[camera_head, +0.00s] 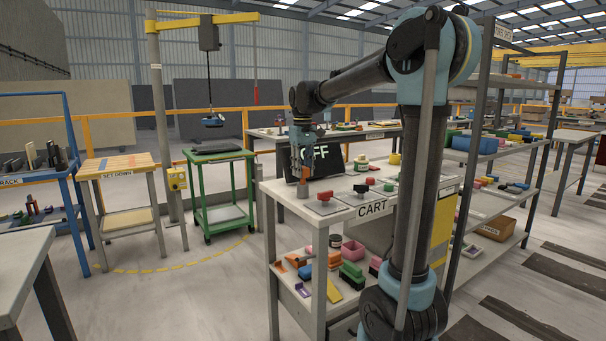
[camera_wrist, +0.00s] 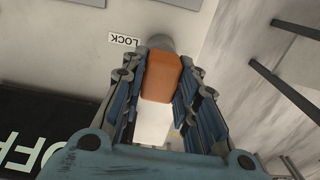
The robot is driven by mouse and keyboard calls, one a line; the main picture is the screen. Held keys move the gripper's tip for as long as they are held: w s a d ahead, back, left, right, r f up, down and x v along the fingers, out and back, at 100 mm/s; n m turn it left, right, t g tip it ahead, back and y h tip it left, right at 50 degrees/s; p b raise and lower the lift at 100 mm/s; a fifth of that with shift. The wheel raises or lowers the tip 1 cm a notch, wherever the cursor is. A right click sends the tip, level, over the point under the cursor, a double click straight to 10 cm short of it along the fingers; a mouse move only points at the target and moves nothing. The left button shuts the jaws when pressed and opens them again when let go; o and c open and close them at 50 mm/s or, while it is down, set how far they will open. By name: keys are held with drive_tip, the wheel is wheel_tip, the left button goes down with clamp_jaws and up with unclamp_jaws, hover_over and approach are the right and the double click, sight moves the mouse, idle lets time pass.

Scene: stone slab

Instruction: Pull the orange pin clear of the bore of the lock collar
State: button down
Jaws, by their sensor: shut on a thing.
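The orange pin (camera_wrist: 161,78) is a block-shaped piece between the two fingers of my gripper (camera_wrist: 164,74) in the wrist view. My gripper is shut on it. The grey round lock collar (camera_wrist: 160,42) shows just beyond the pin's far end, beside a LOCK label (camera_wrist: 123,40). In the head view my gripper (camera_head: 303,177) points down over the collar (camera_head: 303,191) at the cart's near left corner. How deep the pin sits in the bore is hidden.
A black OFF panel (camera_head: 334,163) stands close behind my gripper on the cart top (camera_head: 285,191). A green trolley (camera_head: 220,186) and the SET DOWN table (camera_head: 116,166) stand to the left, with open floor between.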

drive_tip(key=shift+r, duration=1.55)
drive_tip(key=shift+r, duration=0.15)
drive_tip(key=shift+r, duration=2.85)
